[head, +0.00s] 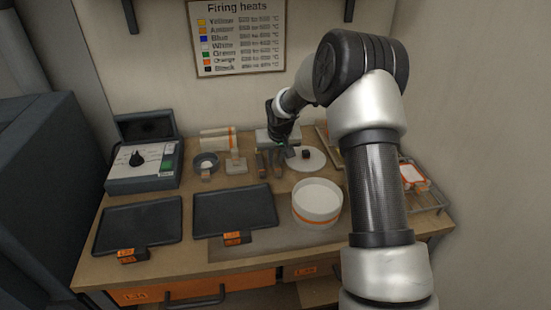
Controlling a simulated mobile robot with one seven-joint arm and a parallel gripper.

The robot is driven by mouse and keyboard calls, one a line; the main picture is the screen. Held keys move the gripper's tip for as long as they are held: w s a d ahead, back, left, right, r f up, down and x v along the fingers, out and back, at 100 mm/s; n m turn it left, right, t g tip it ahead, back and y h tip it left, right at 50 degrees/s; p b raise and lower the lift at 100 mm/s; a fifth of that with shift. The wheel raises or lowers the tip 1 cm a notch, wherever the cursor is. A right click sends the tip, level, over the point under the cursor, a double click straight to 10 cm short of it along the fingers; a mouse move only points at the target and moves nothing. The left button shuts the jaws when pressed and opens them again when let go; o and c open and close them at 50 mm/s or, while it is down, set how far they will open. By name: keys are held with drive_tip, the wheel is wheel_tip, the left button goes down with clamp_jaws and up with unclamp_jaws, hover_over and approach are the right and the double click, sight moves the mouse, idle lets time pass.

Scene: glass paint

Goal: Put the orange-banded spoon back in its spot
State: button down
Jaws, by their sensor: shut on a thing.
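My gripper (281,146) is at the back middle of the bench, pointing down, beside a round white plate (314,162). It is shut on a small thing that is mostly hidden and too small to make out. Several dark upright pieces (264,164) stand close together just below and left of the gripper; I cannot tell whether they touch it. No orange band on a spoon can be made out, and the spoon's spot cannot be told apart at this size.
A small dark block (305,154) is on the white plate. An orange-banded white tub (317,203) stands in front. Left are a grey ring dish (205,165), a white block (236,164) and a control box (143,165). Two black trays (235,209) lie in front; a wire rack (427,201) is right.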

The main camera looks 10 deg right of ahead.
drive_tip(key=c, duration=1.6)
unclamp_jaws()
drive_tip(key=s+f+p+v, duration=0.1)
drive_tip(key=s+v, duration=0.1)
drive_tip(key=v, duration=1.3)
drive_tip(key=s+f+p+v, duration=0.1)
drive_tip(key=s+p+v, duration=0.1)
drive_tip(key=v, duration=1.2)
drive_tip(key=shift+t, duration=0.5)
drive_tip(key=s+r+p, duration=0.1)
drive_tip(key=s+r, duration=0.1)
drive_tip(key=s, duration=0.6)
drive_tip(key=s+r+p, duration=0.1)
drive_tip(key=s+r, duration=0.1)
drive_tip(key=s, duration=0.7)
drive_tip(key=s+r+p, duration=0.1)
drive_tip(key=s+r, duration=0.2)
drive_tip(key=s, duration=0.5)
drive_tip(key=shift+s+p, duration=0.35)
drive_tip(key=shift+p, duration=0.05)
